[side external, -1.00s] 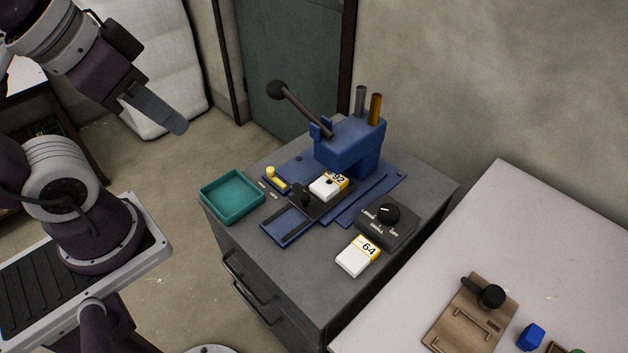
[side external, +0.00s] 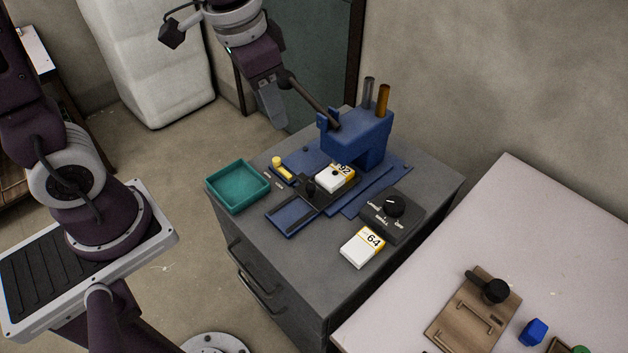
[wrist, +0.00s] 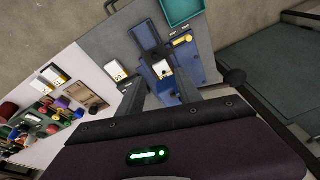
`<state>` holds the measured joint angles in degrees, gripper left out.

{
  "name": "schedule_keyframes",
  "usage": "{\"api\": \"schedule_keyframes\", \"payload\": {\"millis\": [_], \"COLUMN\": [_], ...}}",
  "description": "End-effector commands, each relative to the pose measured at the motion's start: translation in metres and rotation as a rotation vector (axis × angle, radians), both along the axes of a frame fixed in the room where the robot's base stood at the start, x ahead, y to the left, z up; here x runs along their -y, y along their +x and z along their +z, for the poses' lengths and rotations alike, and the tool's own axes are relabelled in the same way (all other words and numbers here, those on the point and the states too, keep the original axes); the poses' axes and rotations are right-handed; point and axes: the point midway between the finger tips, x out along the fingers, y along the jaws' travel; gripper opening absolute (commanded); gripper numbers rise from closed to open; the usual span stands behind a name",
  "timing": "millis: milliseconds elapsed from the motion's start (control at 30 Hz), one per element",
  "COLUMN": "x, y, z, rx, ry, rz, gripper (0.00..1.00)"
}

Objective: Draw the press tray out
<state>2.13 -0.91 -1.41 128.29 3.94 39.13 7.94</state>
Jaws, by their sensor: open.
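A white box with a yellow-edged label (side external: 334,180) sits on the tray, partly under the press head. My gripper (side external: 272,118) hangs in the air to the left of the press, close to the lever in the picture; I cannot tell if they touch. In the wrist view my open, empty fingers (wrist: 160,82) frame the tray area.
A teal bin (side external: 238,187) sits left of the press. A dark dial box (side external: 392,215) and a white box marked 64 (side external: 363,247) sit to its right. A pale table (side external: 505,235) with a wooden board (side external: 474,312) stands at right.

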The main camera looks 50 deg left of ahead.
Motion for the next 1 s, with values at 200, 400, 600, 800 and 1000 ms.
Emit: {"api": "schedule_keyframes", "payload": {"millis": [200, 400, 600, 800, 1000], "x": [0.015, 0.020, 0.018, 0.017, 0.017], "y": [0.059, 0.068, 0.067, 0.068, 0.069], "z": [-0.114, -0.159, -0.196, -0.223, -0.226], "rx": [-0.179, -0.228, -0.233, -0.230, -0.227], "ry": [0.031, 0.032, 0.033, 0.033, 0.033], "rz": [-0.166, -0.220, -0.220, -0.219, -0.218], "gripper": [0.41, 0.41, 0.41, 0.41, 0.41]}}
